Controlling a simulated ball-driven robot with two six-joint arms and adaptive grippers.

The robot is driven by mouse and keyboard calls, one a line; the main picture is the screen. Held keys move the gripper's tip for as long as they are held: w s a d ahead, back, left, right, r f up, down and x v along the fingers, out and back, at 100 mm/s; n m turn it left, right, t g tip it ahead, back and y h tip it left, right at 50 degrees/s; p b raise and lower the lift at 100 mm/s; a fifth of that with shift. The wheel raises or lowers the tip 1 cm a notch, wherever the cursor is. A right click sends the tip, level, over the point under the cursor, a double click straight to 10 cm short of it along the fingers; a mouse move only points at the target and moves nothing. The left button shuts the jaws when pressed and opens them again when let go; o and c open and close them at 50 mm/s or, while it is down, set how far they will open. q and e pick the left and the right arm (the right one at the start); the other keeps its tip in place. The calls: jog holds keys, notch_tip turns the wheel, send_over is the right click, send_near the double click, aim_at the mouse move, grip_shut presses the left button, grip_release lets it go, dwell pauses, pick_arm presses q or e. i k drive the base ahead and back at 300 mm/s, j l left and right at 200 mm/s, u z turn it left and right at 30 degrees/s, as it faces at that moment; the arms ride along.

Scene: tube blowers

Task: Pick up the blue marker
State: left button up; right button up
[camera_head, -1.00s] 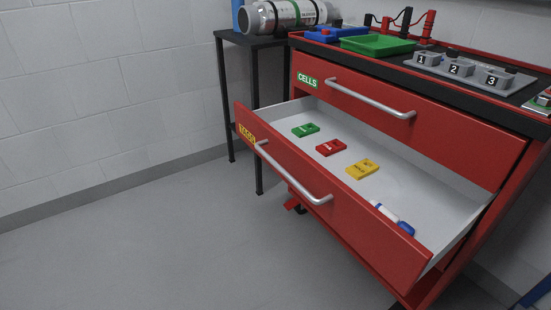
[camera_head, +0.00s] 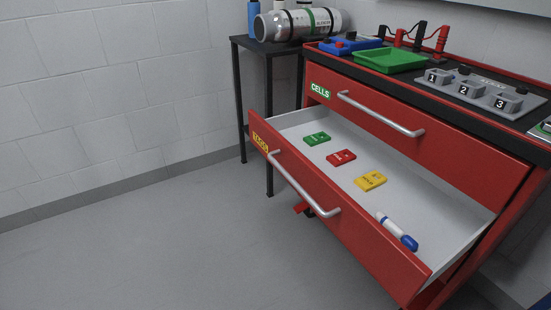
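The blue marker (camera_head: 397,231) lies in the open lower drawer (camera_head: 455,210) of the red cabinet, near the drawer's front right. It has a white body and a blue cap, with the cap end toward the lower right. It lies on the drawer's pale floor, apart from the other items. Neither of my grippers shows in the head view.
The upper drawer (camera_head: 420,135) is closed. A black stand (camera_head: 269,120) holds a metal cylinder (camera_head: 300,24). Floor left of the drawer is clear.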

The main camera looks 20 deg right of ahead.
aim_at(408, 240)
jog(key=k+l+z, duration=0.1)
jog(key=z, duration=0.3)
jog(key=k+l+z, duration=0.1)
jog(key=z, duration=0.35)
jog(key=l+z, duration=0.2)
jog(key=z, duration=0.2)
jog(key=k, duration=0.05)
